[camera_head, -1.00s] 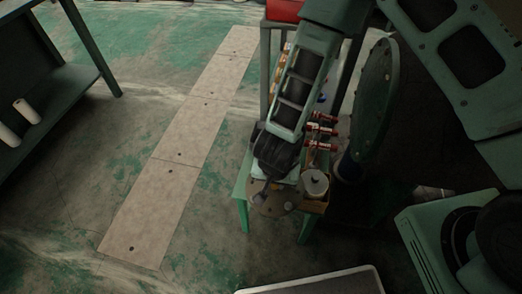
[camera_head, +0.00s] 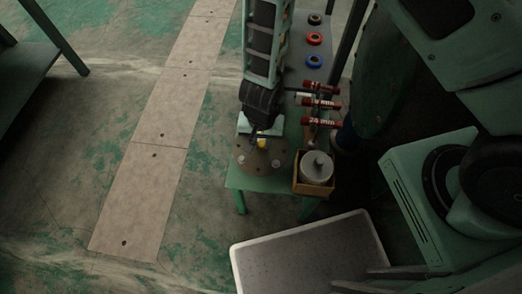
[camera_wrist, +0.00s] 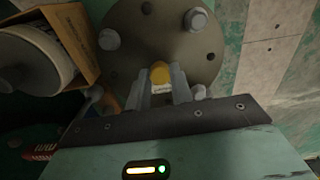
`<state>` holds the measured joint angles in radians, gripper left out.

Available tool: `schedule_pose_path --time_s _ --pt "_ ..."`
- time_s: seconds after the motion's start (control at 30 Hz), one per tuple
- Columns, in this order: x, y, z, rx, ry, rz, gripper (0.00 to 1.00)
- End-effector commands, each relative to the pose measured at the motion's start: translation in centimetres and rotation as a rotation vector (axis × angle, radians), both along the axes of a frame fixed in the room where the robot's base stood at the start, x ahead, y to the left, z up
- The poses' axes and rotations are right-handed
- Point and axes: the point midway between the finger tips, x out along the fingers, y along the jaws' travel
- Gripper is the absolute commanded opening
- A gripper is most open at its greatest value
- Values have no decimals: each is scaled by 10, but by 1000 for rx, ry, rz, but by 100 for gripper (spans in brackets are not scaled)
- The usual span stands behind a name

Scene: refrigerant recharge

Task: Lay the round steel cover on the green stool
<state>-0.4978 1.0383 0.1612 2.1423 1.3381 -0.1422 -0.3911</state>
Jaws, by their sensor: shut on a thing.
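The round steel cover (camera_head: 246,162) is a grey-brown disc with several bolts near its rim and a yellow piece in its middle. It also fills the top of the wrist view (camera_wrist: 140,45). My gripper (camera_head: 261,137) is shut on the cover at the yellow piece, seen between the fingers in the wrist view (camera_wrist: 160,88). The green stool (camera_head: 237,181) is under the cover, whose disc lies over the left part of its top. I cannot tell whether the cover touches the stool top or hovers just above it.
An open box (camera_head: 314,188) with a round metal part (camera_head: 317,165) stands right beside the cover. A pale tray-like surface (camera_head: 300,262) is in front.

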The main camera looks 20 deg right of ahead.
Motion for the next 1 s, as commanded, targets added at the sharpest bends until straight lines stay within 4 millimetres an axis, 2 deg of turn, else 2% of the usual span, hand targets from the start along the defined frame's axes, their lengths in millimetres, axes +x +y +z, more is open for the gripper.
schedule_pose_path --time_s 0.17,0.43,0.67,0.7,0.77,1.0 --pt "1 0 -9 0 -2 1 0" --pt "0 0 -41 1 0 -1 0" --pt "1 0 -43 0 -2 0 0" --pt "0 0 -43 0 -1 -1 25" --pt "0 0 -43 0 -1 -1 42" --pt "0 0 -43 0 -1 0 44"
